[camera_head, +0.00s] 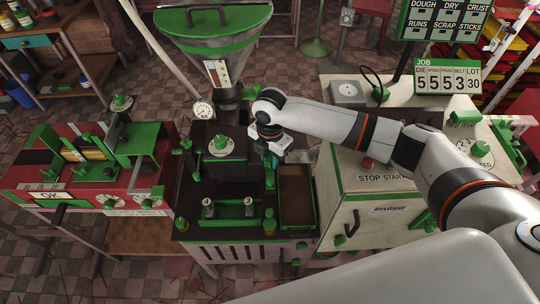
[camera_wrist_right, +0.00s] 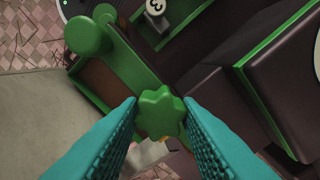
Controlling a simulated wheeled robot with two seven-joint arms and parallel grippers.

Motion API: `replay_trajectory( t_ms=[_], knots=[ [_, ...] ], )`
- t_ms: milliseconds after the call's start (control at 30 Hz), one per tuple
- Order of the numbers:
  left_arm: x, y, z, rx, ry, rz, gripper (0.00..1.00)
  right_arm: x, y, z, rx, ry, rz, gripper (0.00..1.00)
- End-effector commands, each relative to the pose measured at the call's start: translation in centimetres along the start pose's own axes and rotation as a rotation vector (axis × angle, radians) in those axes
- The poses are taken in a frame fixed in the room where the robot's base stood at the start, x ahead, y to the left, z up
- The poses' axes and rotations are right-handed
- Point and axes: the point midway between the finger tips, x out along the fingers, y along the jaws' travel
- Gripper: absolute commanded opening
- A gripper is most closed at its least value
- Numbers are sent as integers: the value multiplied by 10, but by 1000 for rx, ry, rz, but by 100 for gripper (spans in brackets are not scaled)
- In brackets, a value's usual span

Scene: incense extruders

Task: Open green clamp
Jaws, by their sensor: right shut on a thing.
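A green lobed knob (camera_wrist_right: 160,113), which looks like the handle of the green clamp, shows in the middle of the wrist view. The teal fingers of my right gripper (camera_wrist_right: 160,103) press on it from both sides, shut on it. In the head view my right gripper (camera_head: 271,160) points down at the right rear of the dark extruder bench (camera_head: 240,182), beside the green-edged brown tray (camera_head: 296,197). There the wrist and fingers hide the knob. I cannot tell how far the clamp is turned. My left gripper is not in view.
The green-rimmed hopper (camera_head: 215,40) stands behind the bench. Two numbered pieces (camera_head: 208,208) and a green post (camera_head: 269,221) stand at its front. The white control cabinet (camera_head: 360,210) is close on the right, a red machine (camera_head: 85,185) on the left.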

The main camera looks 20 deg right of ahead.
Motion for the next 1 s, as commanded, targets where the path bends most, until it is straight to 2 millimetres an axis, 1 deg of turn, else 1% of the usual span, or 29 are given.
replay_trajectory(
  t_ms=[167, 367, 700, 1000],
  knots=[
    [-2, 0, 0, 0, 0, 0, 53, -1, 0, 0, -21, -1, 1, 0],
    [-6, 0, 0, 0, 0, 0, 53, -2, 0, 0, -108, -2, 0, 0],
    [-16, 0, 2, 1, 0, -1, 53, -2, -1, 0, -391, -3, 1, 0],
    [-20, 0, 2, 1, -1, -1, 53, -2, -1, 1, -644, -3, -1, 0]
  ],
)
